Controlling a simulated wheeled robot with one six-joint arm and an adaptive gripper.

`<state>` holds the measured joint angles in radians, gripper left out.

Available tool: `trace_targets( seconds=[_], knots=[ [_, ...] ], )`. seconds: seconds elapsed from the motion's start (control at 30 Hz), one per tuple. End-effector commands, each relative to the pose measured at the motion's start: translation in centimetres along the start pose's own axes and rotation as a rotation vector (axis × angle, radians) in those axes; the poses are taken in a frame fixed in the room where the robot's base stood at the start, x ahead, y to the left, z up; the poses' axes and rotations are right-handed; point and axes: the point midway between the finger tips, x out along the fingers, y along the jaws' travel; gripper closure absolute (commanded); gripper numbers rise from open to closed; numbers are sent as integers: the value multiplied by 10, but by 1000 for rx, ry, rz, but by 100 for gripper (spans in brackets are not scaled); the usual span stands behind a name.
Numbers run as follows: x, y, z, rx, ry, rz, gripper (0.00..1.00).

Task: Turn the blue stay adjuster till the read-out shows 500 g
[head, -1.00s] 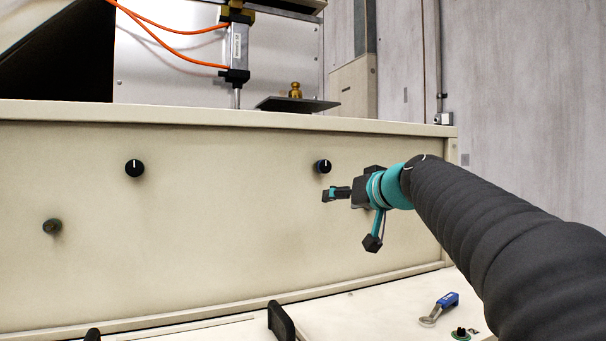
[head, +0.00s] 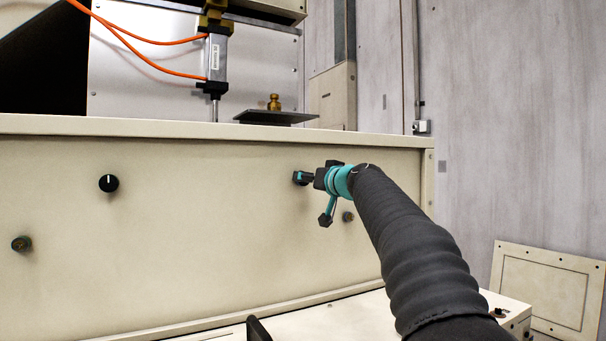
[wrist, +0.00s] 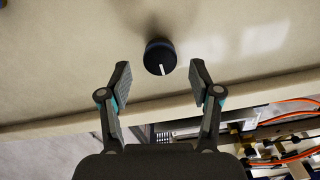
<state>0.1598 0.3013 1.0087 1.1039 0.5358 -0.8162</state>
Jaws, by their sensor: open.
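A dark round knob with a white pointer line and a bluish side (wrist: 160,57) stands out from the cream panel (head: 200,250). In the wrist view it lies just beyond my gripper (wrist: 161,73), roughly centred between the fingertips. The jaws are spread, with a gap to the knob on either side, and hold nothing. The pointer line points down in that view. No read-out can be made out in these frames.
A black knob with a white line (head: 109,183) and a greyish knob (head: 21,243) sit further left. A small knob (head: 347,216) is just right of my gripper. A brass weight (head: 274,102) stands on a plate (head: 275,117) above the panel's ledge.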

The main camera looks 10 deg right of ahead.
Motion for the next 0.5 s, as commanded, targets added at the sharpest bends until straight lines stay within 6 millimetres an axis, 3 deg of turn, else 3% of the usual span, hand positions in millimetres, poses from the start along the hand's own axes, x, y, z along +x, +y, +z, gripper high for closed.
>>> trace_targets(
  seconds=[0.2,0.5],
  knots=[
    [28,-1,-2,0,0,-1,36],
    [38,0,0,-1,1,0,36]
  ],
)
